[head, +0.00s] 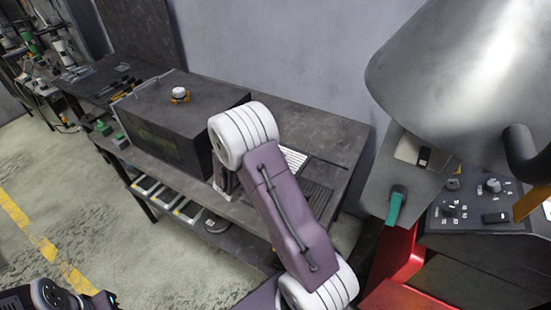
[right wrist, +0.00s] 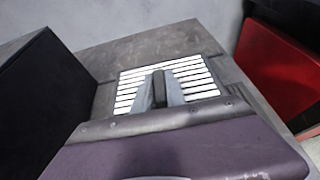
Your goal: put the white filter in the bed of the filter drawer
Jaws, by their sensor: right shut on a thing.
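The white filter, a slatted white panel, shows in the head view (head: 294,158) at the workbench, partly behind my right arm. It shows more fully in the right wrist view (right wrist: 131,88). My right gripper (right wrist: 160,90) is shut over the filter's middle, with something dark between its fingers; the filter's lower part is hidden by my arm. In the head view this gripper is hidden behind my arm. A dark ribbed surface (head: 316,193) lies just in front of the filter; I cannot tell whether it is the drawer bed. Part of my left arm shows at the bottom left; its fingers are unclear.
A large dark box (head: 165,120) with a white-topped knob stands on the workbench (head: 325,125), left of the filter. A lower shelf (head: 170,205) holds trays. A grey machine with a control panel (head: 475,205) and red parts (head: 395,270) stands at the right.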

